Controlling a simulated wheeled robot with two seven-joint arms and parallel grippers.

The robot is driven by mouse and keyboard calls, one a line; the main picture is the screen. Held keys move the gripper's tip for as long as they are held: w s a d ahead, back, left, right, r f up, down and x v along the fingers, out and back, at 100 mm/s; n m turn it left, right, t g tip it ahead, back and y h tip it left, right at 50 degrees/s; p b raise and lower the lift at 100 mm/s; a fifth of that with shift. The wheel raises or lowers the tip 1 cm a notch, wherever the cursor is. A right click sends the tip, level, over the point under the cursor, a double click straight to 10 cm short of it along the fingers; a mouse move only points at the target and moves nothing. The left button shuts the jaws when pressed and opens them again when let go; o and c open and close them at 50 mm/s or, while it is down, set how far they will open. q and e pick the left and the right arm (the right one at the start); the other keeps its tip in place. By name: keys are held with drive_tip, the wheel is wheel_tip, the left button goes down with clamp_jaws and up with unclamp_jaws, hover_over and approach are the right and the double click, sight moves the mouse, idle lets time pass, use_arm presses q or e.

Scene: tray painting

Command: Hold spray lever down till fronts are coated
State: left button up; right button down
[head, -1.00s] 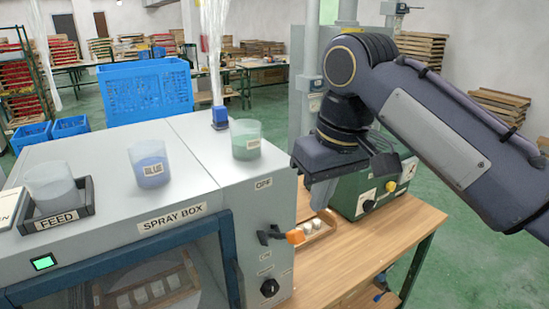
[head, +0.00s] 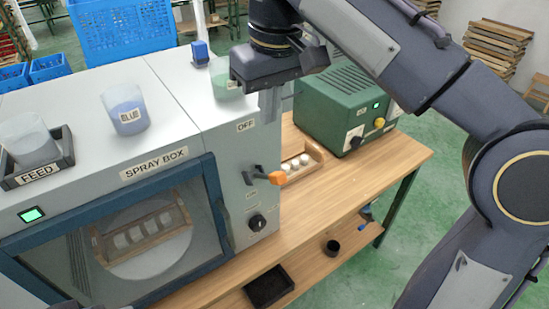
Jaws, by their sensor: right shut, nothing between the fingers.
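The spray lever (head: 277,178) is a dark handle with an orange tip on the right side of the grey spray box (head: 160,130). It sticks out sideways below the OFF label. My right gripper (head: 270,104) is shut and empty, pointing down above the lever and apart from it. Behind the box's front window, a wooden tray (head: 98,246) holds several pale pieces on a round pale plate (head: 150,265). Their fronts show pale through the glass; I cannot tell any coating. My left gripper is not in view.
A blue cup (head: 124,110), a feed cup (head: 28,143) and a greenish cup (head: 222,84) stand on the box. A green machine (head: 345,108) and a small wooden tray (head: 313,152) with white pieces are on the wooden bench (head: 375,170). A black knob (head: 257,222) is below the lever.

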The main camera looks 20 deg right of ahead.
hover_over(275, 172)
drive_tip(key=w, duration=0.2)
drive_tip(key=f, duration=0.6)
drive_tip(key=shift+a+b, duration=0.4)
drive_tip(key=shift+s+d+f, duration=0.2)
drive_tip(key=shift+s+f, duration=0.35)
drive_tip(key=shift+f, duration=0.35)
drive_tip(key=shift+s+d+f, duration=0.2)
drive_tip(key=shift+s+f, duration=0.3)
drive_tip(key=shift+f, duration=0.35)
